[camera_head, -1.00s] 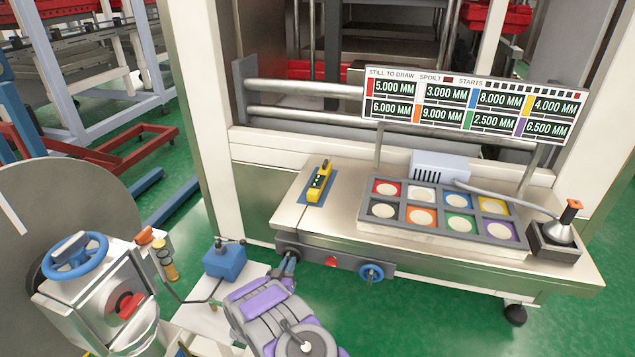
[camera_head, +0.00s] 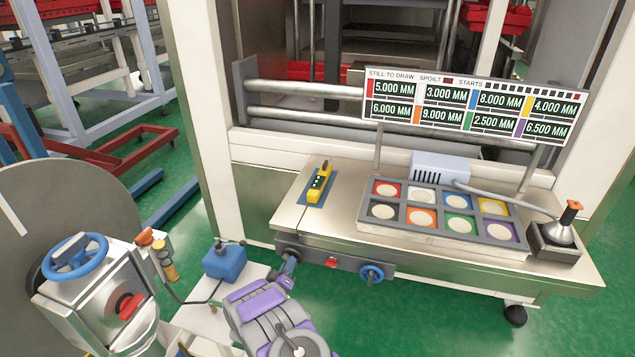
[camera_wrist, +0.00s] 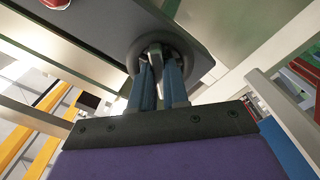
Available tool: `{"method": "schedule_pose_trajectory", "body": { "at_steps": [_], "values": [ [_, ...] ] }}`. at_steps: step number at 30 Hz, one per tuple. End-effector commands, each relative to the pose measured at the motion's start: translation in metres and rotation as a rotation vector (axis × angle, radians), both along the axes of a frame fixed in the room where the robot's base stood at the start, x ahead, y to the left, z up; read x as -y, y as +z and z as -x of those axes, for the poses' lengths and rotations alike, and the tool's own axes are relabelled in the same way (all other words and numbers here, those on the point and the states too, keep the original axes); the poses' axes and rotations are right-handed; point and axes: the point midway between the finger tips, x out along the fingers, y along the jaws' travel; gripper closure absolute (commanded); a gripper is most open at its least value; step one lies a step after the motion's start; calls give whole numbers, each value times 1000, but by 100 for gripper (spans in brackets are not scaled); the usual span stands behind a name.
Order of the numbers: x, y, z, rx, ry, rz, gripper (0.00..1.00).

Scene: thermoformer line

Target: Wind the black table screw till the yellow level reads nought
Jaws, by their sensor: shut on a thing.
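The black table screw (camera_wrist: 185,43) shows in the wrist view as a dark round wheel under the grey bar of the table. My gripper (camera_wrist: 160,75) has its two blue fingers shut on the metal piece at the middle of that screw. In the head view my gripper (camera_head: 287,266) is at the left end of the grey bar, and it mostly hides the screw there. The yellow level (camera_head: 319,184) lies on a blue patch on the table's left part. Its small green windows face up, but the reading is too small to tell.
A tray of coloured squares (camera_head: 398,227), a display board (camera_head: 474,106) and a joystick (camera_head: 563,236) stand on the table. A blue box (camera_head: 224,261) is close on the left.

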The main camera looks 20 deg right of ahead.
Motion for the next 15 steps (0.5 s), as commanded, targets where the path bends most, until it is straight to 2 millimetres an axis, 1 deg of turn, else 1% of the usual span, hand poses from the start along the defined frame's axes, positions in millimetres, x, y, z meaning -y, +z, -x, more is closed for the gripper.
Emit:
{"method": "schedule_pose_trajectory", "body": {
  "at_steps": [1,10,15],
  "values": [
    [-2,1,-1,-3,6,6,100],
    [-3,1,-1,-16,6,24,100],
    [-2,1,-1,-124,5,174,100]
  ]
}}
